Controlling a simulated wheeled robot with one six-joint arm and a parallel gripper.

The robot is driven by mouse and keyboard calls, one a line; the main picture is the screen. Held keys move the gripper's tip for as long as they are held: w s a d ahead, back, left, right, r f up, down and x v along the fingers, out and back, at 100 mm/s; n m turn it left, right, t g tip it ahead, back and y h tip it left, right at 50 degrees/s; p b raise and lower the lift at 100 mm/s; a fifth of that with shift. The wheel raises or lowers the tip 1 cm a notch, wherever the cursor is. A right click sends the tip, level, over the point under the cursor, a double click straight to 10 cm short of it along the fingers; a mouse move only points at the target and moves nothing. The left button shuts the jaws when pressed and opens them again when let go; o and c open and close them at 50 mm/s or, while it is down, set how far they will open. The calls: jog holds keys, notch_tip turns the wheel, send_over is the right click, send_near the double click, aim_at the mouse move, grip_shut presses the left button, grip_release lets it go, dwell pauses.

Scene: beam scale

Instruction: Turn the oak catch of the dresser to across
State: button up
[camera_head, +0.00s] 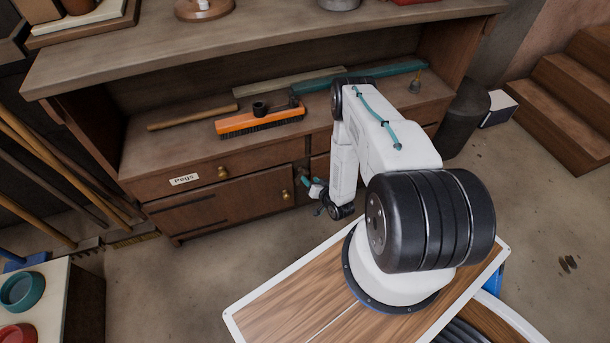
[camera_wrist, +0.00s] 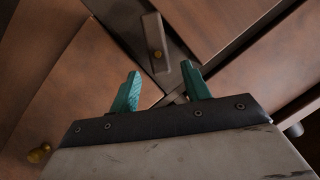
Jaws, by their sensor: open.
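The oak catch (camera_wrist: 156,36) is a short grey-brown bar on a brass pivot in the wrist view, set on a dark strip of the dresser front. In that picture it stands nearly upright, at a slant to the strip's edges. My gripper (camera_wrist: 160,86) is open, its two teal fingers apart, with the catch's lower end just above the gap between them in the picture. I see no clear contact. In the head view my gripper (camera_head: 313,188) is at the front of the dresser (camera_head: 215,205), beside the lower door; the catch cannot be made out there.
A brass knob (camera_wrist: 39,153) shows at the lower left of the wrist view. The dresser has a drawer labelled Pegs (camera_head: 184,179). An orange brush (camera_head: 260,122) and rods lie on its shelf. A dark bin (camera_head: 465,118) and steps stand at right. Floor before the left door is clear.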

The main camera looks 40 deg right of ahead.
aim_at(306, 176)
jog(key=x, duration=0.5)
jog(key=shift+w+d+f, duration=0.1)
jog(key=shift+w+f, duration=0.05)
jog(key=shift+w, duration=0.25)
jog(key=c, duration=1)
